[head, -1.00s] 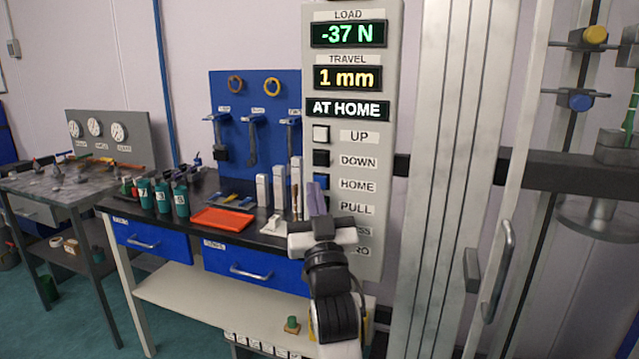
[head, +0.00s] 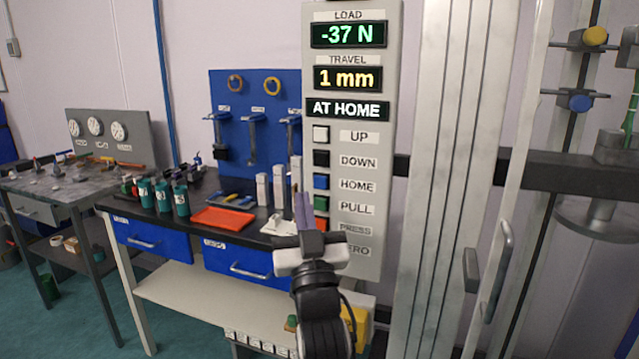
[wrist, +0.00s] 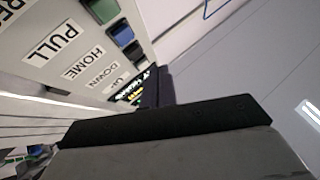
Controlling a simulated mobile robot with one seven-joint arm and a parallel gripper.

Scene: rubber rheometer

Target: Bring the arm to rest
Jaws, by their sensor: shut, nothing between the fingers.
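My gripper (head: 305,212) is shut and empty, its purple-grey fingers pointing up in front of the lower left part of the control panel (head: 392,130). The panel displays read -37 N, 1 mm and AT HOME. Its buttons run down the left side: white UP (head: 321,133), black DOWN (head: 321,157), blue HOME (head: 321,181), green PULL (head: 321,204). An orange-red button shows partly beside my gripper; anything lower is hidden by it. In the wrist view the panel (wrist: 95,25) lies to the upper left, beyond the dark gripper body (wrist: 165,122).
A bench with blue drawers (head: 243,263) stands left of the panel, holding teal cups (head: 163,197), an orange tray (head: 222,220) and white blocks. Metal columns (head: 440,180) and a guard door handle (head: 498,270) stand to the right. A grey table (head: 55,185) is far left.

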